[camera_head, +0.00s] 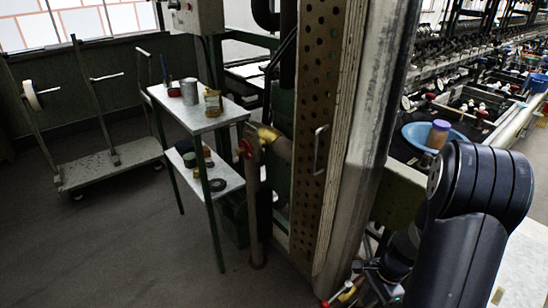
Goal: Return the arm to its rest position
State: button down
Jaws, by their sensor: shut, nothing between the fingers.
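My dark blue-black arm (470,215) stands folded at the lower right, its bent joint at the top. Part of my wrist shows low on the left side of the arm. My gripper (376,278) shows small and dark below it, partly lost against the clutter behind. It is shut, and I see nothing held in it. The rest of the arm is hidden behind its own links or cut off by the frame.
A metal-clad post (360,150) stands just left of my arm. A blue basin (408,140) with a purple-lidded jar (438,134) sits behind the arm. A two-tier stand (190,118) and a wheeled cart (110,165) are at left.

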jog(key=shift+w+d+r+n+g+h, duration=0.15)
jog(key=shift+w+d+n+g, duration=0.1)
jog(key=shift+w+d+n, duration=0.7)
jog(key=shift+w+d+f+n+g+h, duration=0.2)
jog(key=shift+w+d+n, duration=0.25)
jog(key=shift+n, duration=0.9)
